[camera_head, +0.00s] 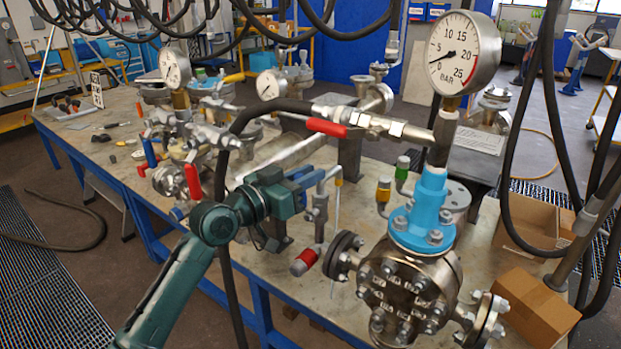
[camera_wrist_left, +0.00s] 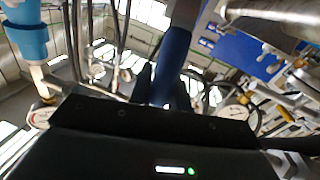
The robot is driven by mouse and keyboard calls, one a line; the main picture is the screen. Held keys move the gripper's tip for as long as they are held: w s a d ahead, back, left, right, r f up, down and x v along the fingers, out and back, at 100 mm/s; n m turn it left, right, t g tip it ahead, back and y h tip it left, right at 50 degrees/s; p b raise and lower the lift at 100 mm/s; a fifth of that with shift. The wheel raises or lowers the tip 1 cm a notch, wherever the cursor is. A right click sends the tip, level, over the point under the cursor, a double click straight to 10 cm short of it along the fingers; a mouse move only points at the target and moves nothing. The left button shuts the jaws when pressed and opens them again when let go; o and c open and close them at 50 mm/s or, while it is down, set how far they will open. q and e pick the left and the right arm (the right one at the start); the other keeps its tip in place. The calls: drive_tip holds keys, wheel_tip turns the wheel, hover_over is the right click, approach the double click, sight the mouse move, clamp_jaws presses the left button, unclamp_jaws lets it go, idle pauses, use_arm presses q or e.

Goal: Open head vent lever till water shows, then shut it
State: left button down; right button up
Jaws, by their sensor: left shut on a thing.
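My left gripper (camera_head: 297,190) reaches in from the lower left and is shut on a blue lever (camera_head: 312,178) on a small upright valve (camera_head: 320,208). In the left wrist view the blue lever (camera_wrist_left: 174,55) rises between the dark fingers (camera_wrist_left: 163,88). A thin pale line (camera_head: 337,205) hangs beside the valve; I cannot tell whether it is tube or water. The front flanged vessel (camera_head: 405,290) has a light-blue collar (camera_head: 424,210) and a large gauge (camera_head: 463,53), its needle near zero. My right gripper is not in view.
A red lever (camera_head: 327,127) sits on the hose fitting above the valve. A red-banded fitting (camera_head: 305,260) juts out below. Black hoses (camera_head: 222,200) hang close to my left arm. More vessels and gauges (camera_head: 174,68) crowd the bench; cardboard boxes (camera_head: 530,305) stand at right.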

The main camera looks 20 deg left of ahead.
use_arm(q)
drive_tip(key=n, duration=0.1)
drive_tip(key=a, duration=0.1)
drive_tip(key=a+n+b, duration=0.1)
drive_tip(key=shift+w+f+n+t, duration=0.3)
drive_tip(key=shift+w+f, duration=0.05)
drive_tip(key=w+a+f+n+t+y+b, duration=0.2)
drive_tip(key=a+f+n+b, duration=0.3)
drive_tip(key=n, duration=1.1)
drive_tip(key=shift+a+f+n+t, duration=0.35)
drive_tip(key=shift+a+f, duration=0.2)
drive_tip(key=shift+f, duration=1.15)
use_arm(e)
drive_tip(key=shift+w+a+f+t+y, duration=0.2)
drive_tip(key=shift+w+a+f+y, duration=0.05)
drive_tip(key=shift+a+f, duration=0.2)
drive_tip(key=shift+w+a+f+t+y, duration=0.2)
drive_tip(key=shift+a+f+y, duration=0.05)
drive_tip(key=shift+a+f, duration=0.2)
use_arm(q)
drive_tip(key=shift+w, duration=0.1)
drive_tip(key=c, duration=1.3)
unclamp_jaws()
